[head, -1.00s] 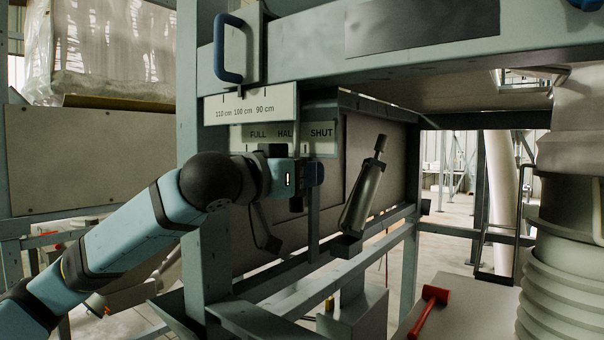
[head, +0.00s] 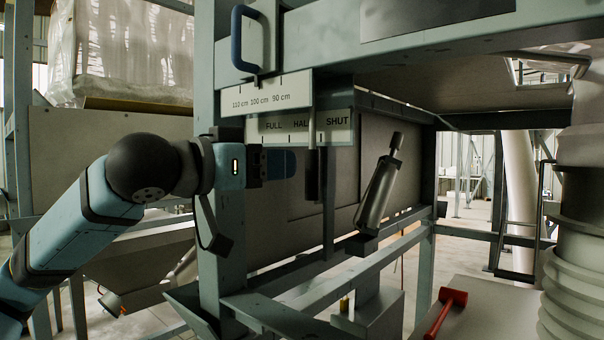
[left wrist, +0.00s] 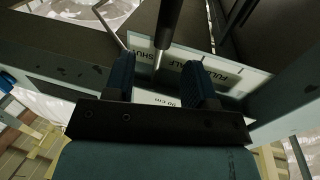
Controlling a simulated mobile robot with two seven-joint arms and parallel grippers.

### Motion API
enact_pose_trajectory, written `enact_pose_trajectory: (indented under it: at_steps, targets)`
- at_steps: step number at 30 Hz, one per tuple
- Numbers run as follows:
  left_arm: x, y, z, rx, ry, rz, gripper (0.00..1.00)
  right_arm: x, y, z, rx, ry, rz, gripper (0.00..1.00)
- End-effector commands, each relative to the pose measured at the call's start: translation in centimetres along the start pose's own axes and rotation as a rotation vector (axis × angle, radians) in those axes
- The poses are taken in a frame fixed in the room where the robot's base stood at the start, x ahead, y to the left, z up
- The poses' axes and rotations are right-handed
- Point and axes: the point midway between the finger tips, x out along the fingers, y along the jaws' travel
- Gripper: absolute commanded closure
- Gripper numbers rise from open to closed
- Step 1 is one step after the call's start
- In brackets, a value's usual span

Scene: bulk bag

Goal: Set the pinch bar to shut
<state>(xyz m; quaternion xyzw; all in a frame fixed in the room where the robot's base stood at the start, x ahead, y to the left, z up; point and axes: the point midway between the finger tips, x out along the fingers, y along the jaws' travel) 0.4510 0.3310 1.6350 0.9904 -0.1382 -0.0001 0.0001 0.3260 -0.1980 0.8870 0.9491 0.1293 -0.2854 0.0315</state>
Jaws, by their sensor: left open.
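The pinch bar (head: 313,172) hangs down with a dark grip in front of the label plate (head: 265,138) marked FULL, HALF and SHUT. Its thin rod crosses the plate at the end of HALF, left of SHUT. In the left wrist view the bar (left wrist: 164,40) rises between my fingertips, its pale rod crossing the plate (left wrist: 232,80) between SHUT and HALF. My left gripper (head: 282,164) is open, just left of the grip and apart from it in the head view. My right gripper is in neither view.
A scale plate (head: 290,99) and a blue handle (head: 236,40) are above on the frame. A grey cylinder (head: 378,190) hangs tilted to the right. A frame post (head: 228,270) stands below my left gripper. A red hammer-like tool (head: 447,308) lies at lower right.

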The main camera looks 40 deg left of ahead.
Motion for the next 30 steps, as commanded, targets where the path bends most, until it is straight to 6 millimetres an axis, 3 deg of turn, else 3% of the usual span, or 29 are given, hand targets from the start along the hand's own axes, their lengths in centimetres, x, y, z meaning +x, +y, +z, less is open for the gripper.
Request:
enact_pose_trajectory:
  at_steps: [3, 9, 30]
  targets:
    - [-2.0, 0.0, 0.2, 0.001, 0.000, -0.002, 0.49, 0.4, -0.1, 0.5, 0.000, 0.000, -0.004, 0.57]
    - [-3.5, 0.1, 0.1, 0.001, 0.000, 0.000, 0.49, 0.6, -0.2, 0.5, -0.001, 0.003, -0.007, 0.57]
    - [-3.6, 0.1, 0.0, 0.000, 0.000, 0.001, 0.49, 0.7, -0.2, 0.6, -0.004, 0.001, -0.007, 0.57]
